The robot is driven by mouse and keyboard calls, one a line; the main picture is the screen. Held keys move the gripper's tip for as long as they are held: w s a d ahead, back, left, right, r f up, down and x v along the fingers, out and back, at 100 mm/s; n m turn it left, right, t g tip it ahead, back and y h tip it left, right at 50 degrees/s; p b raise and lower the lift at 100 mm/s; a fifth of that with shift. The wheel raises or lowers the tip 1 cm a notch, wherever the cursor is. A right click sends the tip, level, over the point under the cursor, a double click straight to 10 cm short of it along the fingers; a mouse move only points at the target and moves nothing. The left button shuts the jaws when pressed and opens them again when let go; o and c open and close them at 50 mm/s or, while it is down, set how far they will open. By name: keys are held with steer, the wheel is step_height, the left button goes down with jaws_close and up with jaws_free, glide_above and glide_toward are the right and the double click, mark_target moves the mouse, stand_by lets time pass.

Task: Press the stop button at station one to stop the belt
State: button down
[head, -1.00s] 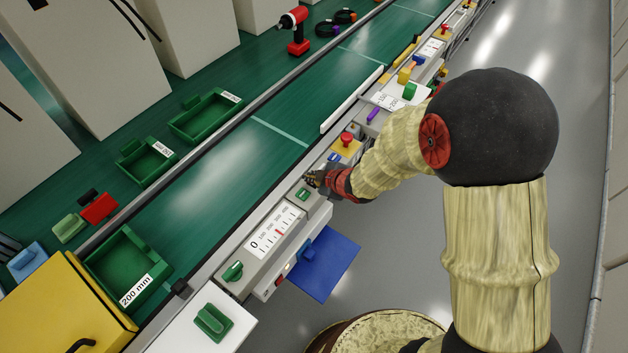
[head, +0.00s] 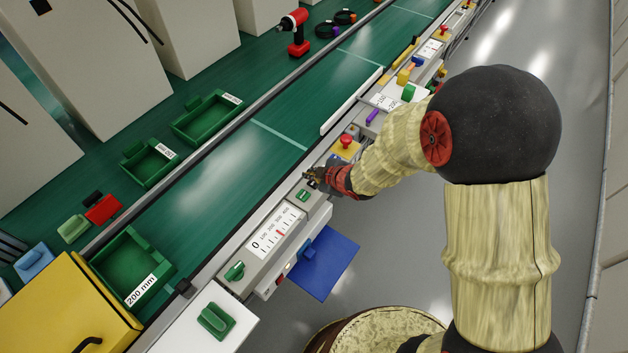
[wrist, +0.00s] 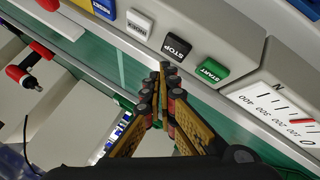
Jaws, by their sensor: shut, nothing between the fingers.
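The black STOP button (wrist: 176,47) sits on a grey control panel in the wrist view, between a white INDEX button (wrist: 138,23) and a green START button (wrist: 211,71). My gripper (wrist: 165,68) is shut and empty. Its fingertips show just below the STOP button in the wrist view; a gap in depth cannot be judged, and the button does not look covered. In the head view my gripper (head: 311,176) is over the panel row beside the belt, above the green button (head: 303,195), and it hides the STOP button there.
The green belt (head: 215,185) runs alongside the panels. A scale panel (head: 272,233) with a red pointer is near the gripper, and a red mushroom button on a yellow base (head: 346,142) stands beyond it. A blue plate (head: 325,265) sticks out over the floor.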

mark_target(312, 184)
steer(key=shift+r+p, duration=1.75)
steer(key=shift+r, duration=0.5)
steer(key=shift+f, duration=0.1)
